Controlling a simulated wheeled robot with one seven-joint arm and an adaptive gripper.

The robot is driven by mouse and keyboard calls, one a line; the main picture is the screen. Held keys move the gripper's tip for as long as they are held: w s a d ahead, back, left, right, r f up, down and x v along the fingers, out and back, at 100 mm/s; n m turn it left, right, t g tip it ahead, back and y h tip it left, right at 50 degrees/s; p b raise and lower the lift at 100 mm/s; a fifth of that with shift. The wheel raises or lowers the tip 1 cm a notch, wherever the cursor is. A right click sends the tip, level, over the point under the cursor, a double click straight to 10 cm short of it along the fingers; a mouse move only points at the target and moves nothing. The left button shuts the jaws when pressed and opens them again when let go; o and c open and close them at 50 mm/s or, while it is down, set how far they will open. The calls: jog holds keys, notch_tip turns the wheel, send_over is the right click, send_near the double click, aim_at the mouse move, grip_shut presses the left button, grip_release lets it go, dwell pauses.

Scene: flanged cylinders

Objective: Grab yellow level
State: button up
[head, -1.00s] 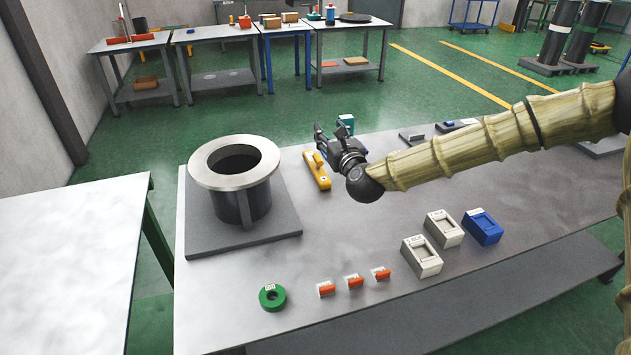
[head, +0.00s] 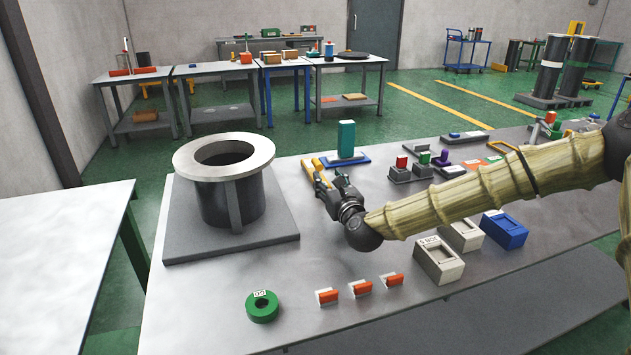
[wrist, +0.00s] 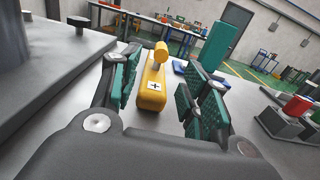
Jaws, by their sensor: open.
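The yellow level (wrist: 152,88) lies on the grey table, lengthwise ahead of my gripper in the wrist view. It has a white label with a black cross on its near end and a raised rounded knob at its far part. In the head view the yellow level (head: 310,166) shows just beyond my gripper (head: 326,186), partly hidden by it. My gripper is open, and in the wrist view its green-padded fingers (wrist: 160,95) stand to the left and right of the level. A gap shows on the right side; whether the left finger touches is unclear.
A black flanged cylinder (head: 225,201) with a pale rim stands on a plate to the left. A teal block (head: 346,139) stands on a blue base beyond the level. Red and green buttons (head: 402,162) and beige boxes (head: 438,260) sit to the right. A green ring (head: 262,307) lies near the front.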

aim_at(318, 161)
jog(key=shift+p+x, duration=0.65)
jog(key=shift+x, duration=4.55)
jog(key=shift+d+r, duration=0.1)
jog(key=shift+r, duration=0.05)
jog(key=shift+w, duration=0.1)
grip_shut()
